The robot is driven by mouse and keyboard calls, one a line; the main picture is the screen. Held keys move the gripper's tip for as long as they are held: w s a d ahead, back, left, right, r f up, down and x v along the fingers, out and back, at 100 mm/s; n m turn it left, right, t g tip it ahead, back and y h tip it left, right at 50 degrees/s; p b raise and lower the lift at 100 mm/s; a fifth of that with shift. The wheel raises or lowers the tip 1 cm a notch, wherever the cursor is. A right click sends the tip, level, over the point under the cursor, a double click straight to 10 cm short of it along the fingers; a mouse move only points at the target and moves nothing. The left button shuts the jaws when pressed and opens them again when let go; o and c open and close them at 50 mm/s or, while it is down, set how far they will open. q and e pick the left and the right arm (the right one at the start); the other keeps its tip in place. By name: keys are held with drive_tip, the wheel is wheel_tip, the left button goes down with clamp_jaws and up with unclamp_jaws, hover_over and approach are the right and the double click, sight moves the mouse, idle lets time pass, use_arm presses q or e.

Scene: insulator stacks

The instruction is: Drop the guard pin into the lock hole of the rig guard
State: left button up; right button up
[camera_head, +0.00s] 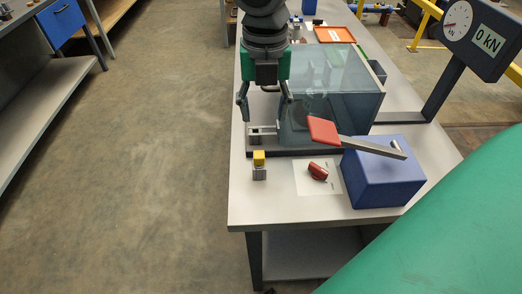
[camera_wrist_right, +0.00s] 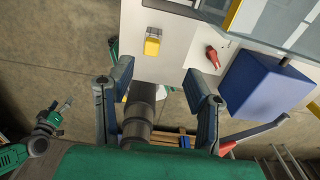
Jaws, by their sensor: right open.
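A yellow-topped piece, which looks like the guard pin (camera_head: 259,156), stands upright in a small grey holder (camera_head: 259,173) near the table's left edge. It also shows in the right wrist view (camera_wrist_right: 152,47). The rig guard (camera_head: 335,88) is a clear-walled box on a dark base. A small grey bracket (camera_head: 262,131) sits at its left front; I cannot make out the lock hole. My right gripper (camera_head: 266,106) is open and empty, above the bracket and behind the yellow piece. In the right wrist view its fingers (camera_wrist_right: 158,82) are spread wide.
A blue box (camera_head: 383,180) with a grey lever and red paddle (camera_head: 323,131) stands front right. A red piece (camera_head: 318,171) lies on white paper. A dial gauge (camera_head: 458,20) rises behind. The front-left tabletop around the yellow piece is clear.

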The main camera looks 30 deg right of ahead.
sight(259, 154)
drive_tip(key=f, duration=0.2)
drive_tip(key=a+f+b, duration=0.1)
drive_tip(key=f, duration=0.1)
drive_tip(key=a+f, duration=0.1)
drive_tip(key=shift+s+f+b, duration=0.15)
drive_tip(key=shift+f+b, duration=0.15)
drive_tip(key=shift+f, duration=0.3)
drive_tip(key=f, duration=0.1)
drive_tip(key=f+b, duration=0.1)
drive_tip(key=f, duration=0.2)
drive_tip(key=shift+s+d+f+b, duration=0.25)
drive_tip(key=shift+d+b, duration=0.15)
drive_tip(key=shift+f, duration=0.5)
drive_tip(key=shift+a+r, duration=0.15)
drive_tip(key=shift+a, duration=0.4)
drive_tip(key=c, duration=0.4)
clamp_jaws()
use_arm(q)
drive_tip(key=f, duration=0.4)
drive_tip(key=shift+s+a, duration=0.2)
drive_tip(key=shift+a, duration=0.15)
use_arm(e)
drive_tip(key=shift+d+r, duration=0.1)
drive_tip(key=shift+d, duration=0.2)
